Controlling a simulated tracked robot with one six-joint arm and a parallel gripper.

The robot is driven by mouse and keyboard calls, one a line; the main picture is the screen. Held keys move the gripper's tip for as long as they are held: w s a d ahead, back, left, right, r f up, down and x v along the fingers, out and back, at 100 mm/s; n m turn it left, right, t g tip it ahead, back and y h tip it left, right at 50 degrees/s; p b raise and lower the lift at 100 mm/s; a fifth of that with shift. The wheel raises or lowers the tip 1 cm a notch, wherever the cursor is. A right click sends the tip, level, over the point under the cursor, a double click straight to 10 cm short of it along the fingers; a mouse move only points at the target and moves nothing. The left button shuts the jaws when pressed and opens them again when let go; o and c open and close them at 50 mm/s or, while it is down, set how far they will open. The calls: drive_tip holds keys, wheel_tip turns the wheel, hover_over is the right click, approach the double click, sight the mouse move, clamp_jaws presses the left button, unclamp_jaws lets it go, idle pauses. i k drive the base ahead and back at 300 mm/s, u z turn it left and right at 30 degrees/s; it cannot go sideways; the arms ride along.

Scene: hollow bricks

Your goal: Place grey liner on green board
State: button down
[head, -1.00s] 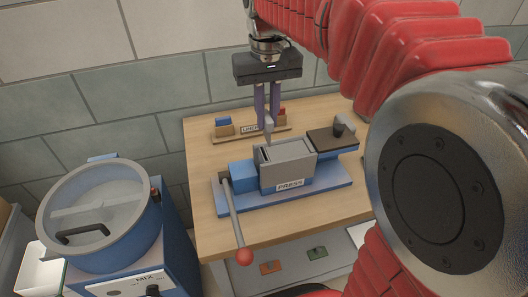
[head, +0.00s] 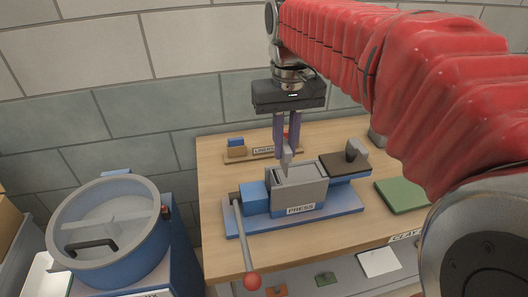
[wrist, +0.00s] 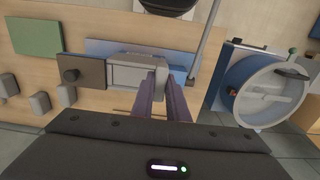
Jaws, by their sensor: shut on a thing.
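My gripper (head: 287,148) hangs over the back of the press, pointing down. Its purple fingers are shut on a small grey piece, the grey liner (head: 286,158), which is mostly covered by the fingers. The liner's lower end is near the press's open grey box; I cannot tell whether they touch. In the wrist view my gripper (wrist: 164,82) is beside the grey box. The green board (head: 402,195) lies flat and bare on the table, right of the press. It also shows at upper left in the wrist view (wrist: 38,37).
The press (head: 299,197), with its red-knobbed lever (head: 243,245), stands between my gripper and the table's front. Behind it is a liner rack (head: 262,153) with blue and red pieces. A blue mixer (head: 108,235) stands left. Grey blocks (wrist: 40,102) stand near the board.

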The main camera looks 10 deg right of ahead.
sight(410, 190)
drive_tip(key=k, duration=1)
